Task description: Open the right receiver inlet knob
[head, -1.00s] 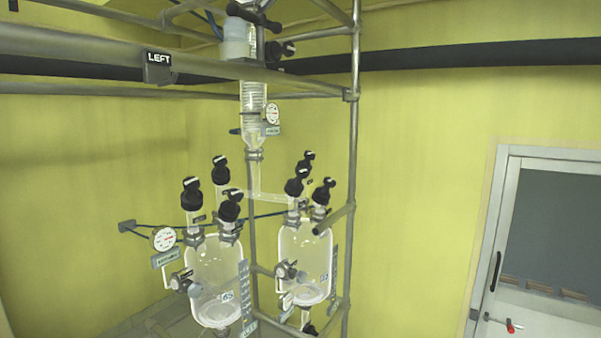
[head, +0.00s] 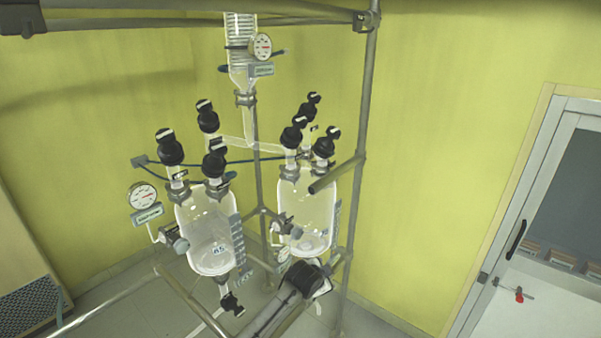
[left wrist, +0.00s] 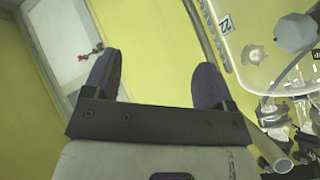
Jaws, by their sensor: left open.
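The right receiver (head: 307,208) is a clear glass vessel on the metal frame. Several black knobs with white marks stand on its top, among them a front left one (head: 291,136) and a front right one (head: 325,146). I cannot tell which is the inlet knob. A dark arm of mine (head: 298,282) reaches in from below, in front of the vessel's lower part in the picture; its fingers are not distinct there. In the left wrist view my left gripper (left wrist: 155,66) is open and empty. Glass with a 22 label (left wrist: 225,25) and a grey knob (left wrist: 294,33) lies to its right.
The left receiver (head: 208,232) with its own black knobs stands to the left. A gauge (head: 143,196) hangs far left. A door (head: 545,215) is at the right.

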